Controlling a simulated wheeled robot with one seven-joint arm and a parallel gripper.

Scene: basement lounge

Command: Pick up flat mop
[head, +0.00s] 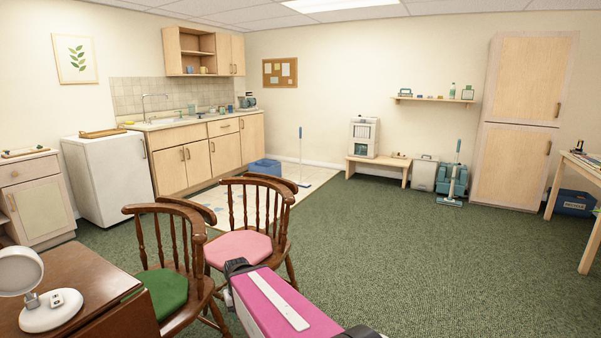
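A thin upright mop with a blue upper handle and a small flat foot (304,184) stands on the pale patterned floor patch, right of the kitchen counter and near the back wall. It looks like the flat mop, though it is small and far off. My gripper is not in view. A pink and white link of my arm shows at the bottom centre, far in front of the mop.
Two wooden chairs, with a pink seat (238,248) and a green seat (162,291), stand front left beside a brown table (78,268). A blue bin (265,168) is left of the mop. A teal upright cleaner (453,183) stands back right. Green carpet (400,240) is open centre right.

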